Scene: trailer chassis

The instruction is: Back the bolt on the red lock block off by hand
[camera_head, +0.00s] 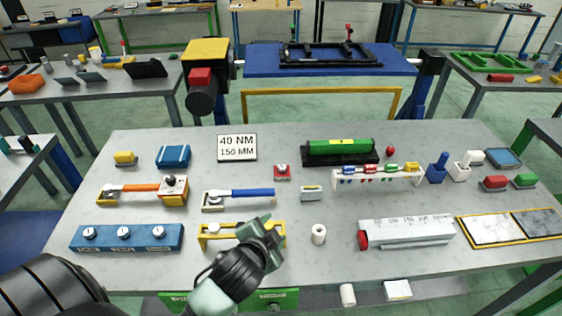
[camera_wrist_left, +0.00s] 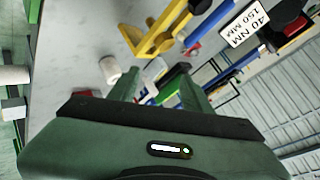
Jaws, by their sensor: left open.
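The small red lock block (camera_head: 282,172) sits at the middle of the grey workbench, just below the sign, with a small pale bolt head on its top. My left gripper (camera_head: 266,235) is in front of it, nearer the bench's front edge, over the right part of the yellow stand (camera_head: 212,233). The gripper is apart from the red block. In the left wrist view its two fingers (camera_wrist_left: 160,88) stand apart with nothing held between them. My right gripper is not in view.
A white roll (camera_head: 318,234) stands right of my gripper. A blue-handled wrench (camera_head: 245,193) lies between gripper and red block. Behind the block is a "40 NM 150 MM" sign (camera_head: 237,148); a rack of coloured pieces (camera_head: 378,180) is to its right. Some bench around the block is bare.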

